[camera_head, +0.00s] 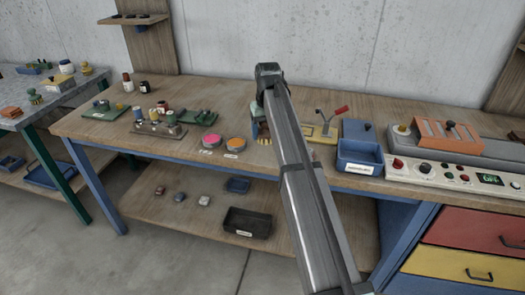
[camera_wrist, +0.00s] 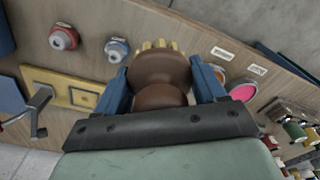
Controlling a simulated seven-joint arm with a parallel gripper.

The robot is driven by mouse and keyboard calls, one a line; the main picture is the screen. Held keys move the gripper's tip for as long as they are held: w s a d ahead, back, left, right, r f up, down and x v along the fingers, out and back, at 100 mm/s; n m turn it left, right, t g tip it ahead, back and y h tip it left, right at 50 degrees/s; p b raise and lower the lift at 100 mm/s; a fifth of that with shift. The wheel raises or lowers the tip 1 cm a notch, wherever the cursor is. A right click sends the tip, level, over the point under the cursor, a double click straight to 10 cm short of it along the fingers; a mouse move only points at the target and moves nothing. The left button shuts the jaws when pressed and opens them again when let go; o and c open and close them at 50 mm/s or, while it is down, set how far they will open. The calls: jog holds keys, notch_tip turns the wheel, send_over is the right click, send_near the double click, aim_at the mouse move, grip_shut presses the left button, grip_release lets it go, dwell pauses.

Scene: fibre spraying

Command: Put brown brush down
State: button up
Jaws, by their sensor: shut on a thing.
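The brown brush (camera_wrist: 162,70) has a rounded brown body and yellow bristles. In the wrist view it sits between the two blue fingers of my gripper (camera_wrist: 163,82), which is shut on it. The bristles point away from the palm, towards the bench. In the head view my gripper (camera_head: 262,118) and the brush (camera_head: 263,131) are over the wooden bench (camera_head: 290,92), right of the orange dish (camera_head: 236,144). My arm hides part of both. I cannot tell whether the bristles touch the bench top.
The pink dish (camera_head: 211,140) lies left of the orange one. Right of my arm are a yellow clamp plate (camera_head: 325,137) with a red-handled lever (camera_head: 341,110), a blue bin (camera_head: 359,153) and a control panel (camera_head: 450,172). Trays with spools (camera_head: 160,128) stand left.

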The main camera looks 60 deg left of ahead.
jog(key=r+n, duration=0.2)
send_over(262, 150)
jog(key=shift+w+f, duration=0.15)
jog(key=shift+f, duration=0.1)
jog(key=shift+n, duration=1.1)
jog(key=shift+d+f, duration=0.2)
jog(key=shift+f, duration=4.8)
jog(key=shift+f, duration=0.15)
jog(key=o, duration=1)
